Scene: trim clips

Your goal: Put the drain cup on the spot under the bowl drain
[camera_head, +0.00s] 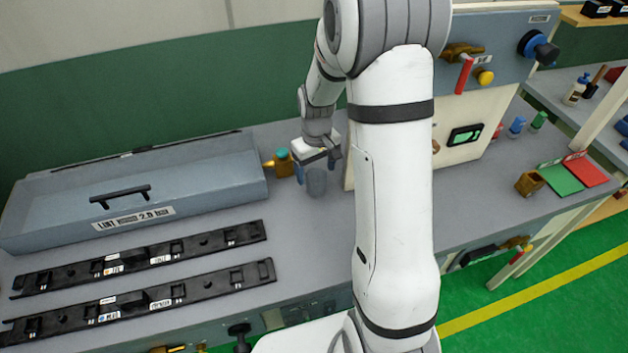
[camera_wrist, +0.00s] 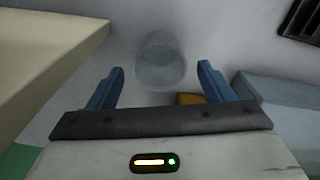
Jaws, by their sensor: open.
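A clear, bluish cup, likely the drain cup (camera_head: 316,183), stands upright on the grey bench, left of my arm's forearm in the head view. It also shows in the wrist view (camera_wrist: 161,66), ahead of and between the fingers. My gripper (camera_head: 317,168) is open with blue fingers and is just above or around the cup; the head view does not settle which. In the wrist view my gripper (camera_wrist: 160,80) has a finger on each side of the cup, with gaps to both. The bowl drain and its spot cannot be made out; my arm hides part of the bench.
A brass fitting with a teal part (camera_head: 281,162) stands close left of the cup. A cream panel (camera_wrist: 40,45) rises close on the left in the wrist view.

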